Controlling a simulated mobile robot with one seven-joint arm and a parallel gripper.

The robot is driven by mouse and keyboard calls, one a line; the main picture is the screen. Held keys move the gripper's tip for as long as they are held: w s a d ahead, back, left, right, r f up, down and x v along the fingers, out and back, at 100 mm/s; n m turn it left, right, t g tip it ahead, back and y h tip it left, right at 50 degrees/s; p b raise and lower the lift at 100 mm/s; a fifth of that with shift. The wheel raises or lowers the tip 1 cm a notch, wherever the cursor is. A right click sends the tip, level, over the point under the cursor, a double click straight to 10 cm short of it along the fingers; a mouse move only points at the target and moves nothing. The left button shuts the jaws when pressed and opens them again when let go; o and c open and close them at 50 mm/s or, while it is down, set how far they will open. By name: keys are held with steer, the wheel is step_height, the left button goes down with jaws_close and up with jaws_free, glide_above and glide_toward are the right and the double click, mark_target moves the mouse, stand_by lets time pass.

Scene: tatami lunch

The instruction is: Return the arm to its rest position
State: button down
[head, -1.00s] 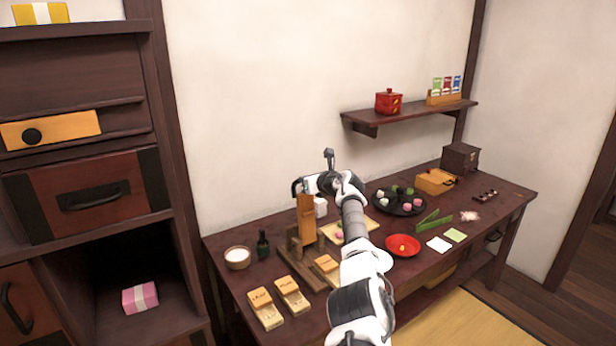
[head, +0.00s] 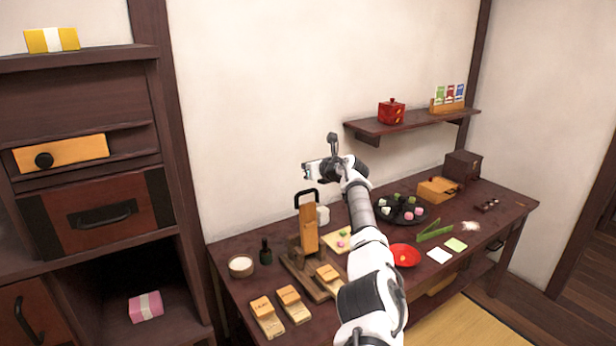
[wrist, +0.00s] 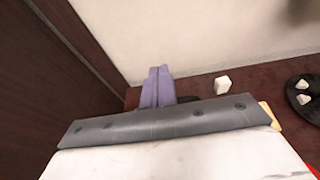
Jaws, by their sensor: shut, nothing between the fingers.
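My gripper (head: 308,172) is raised above the dark table (head: 225,252), with its fingertips pointing left in the head view. In the wrist view the lavender fingers of my gripper (wrist: 158,88) are together with nothing between them. Below it, apart from it, an upright wooden piece (head: 308,230) with a black loop handle (head: 306,196) stands on a dark wooden stand (head: 292,268). My arm reaches across the table from the front edge, hiding part of the tabletop.
On the table are wooden blocks (head: 267,317), a white bowl (head: 241,266), a dark bottle (head: 266,252), a black plate (head: 382,214) of sweets and a red dish (head: 405,256). A wall shelf (head: 415,122) is at right, a drawer cabinet (head: 160,130) at left.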

steer(key=shift+s+d+r, duration=0.15)
steer(key=shift+d+r, duration=0.1)
steer(key=shift+r, duration=0.15)
steer(key=shift+d, duration=0.1)
